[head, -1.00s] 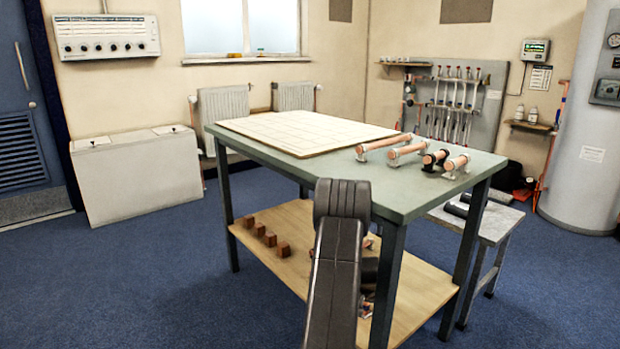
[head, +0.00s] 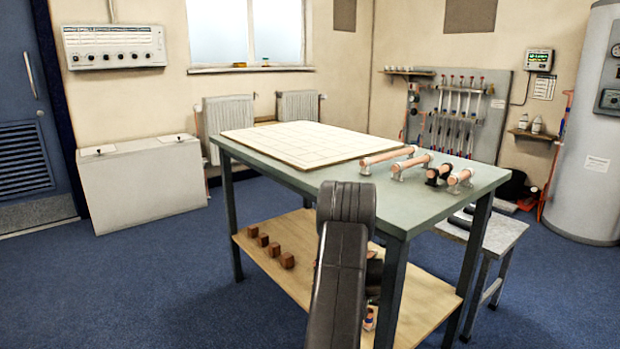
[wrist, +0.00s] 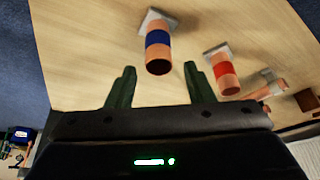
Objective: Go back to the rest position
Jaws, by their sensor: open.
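My gripper (wrist: 160,66) shows in the wrist view with its two dark green fingers apart, open. A copper pipe piece with a blue band (wrist: 158,45) appears beyond the gap between the fingertips, and I see no grip on it. A copper piece with a red band (wrist: 224,70) is to the right of the right finger. Both stand on pale square bases on the wooden shelf (wrist: 92,45). In the head view my dark arm rises in front of the workbench (head: 400,203) and hides part of its lower shelf (head: 420,302). The gripper itself is hidden there.
Several copper pipes (head: 388,157) lie in holders on the bench top, beside a pale gridded board (head: 290,142). Brown blocks (head: 270,248) sit on the lower shelf. Bench legs (head: 393,290) stand close to my arm. A low grey bench (head: 495,240) is at right. Blue floor is clear at left.

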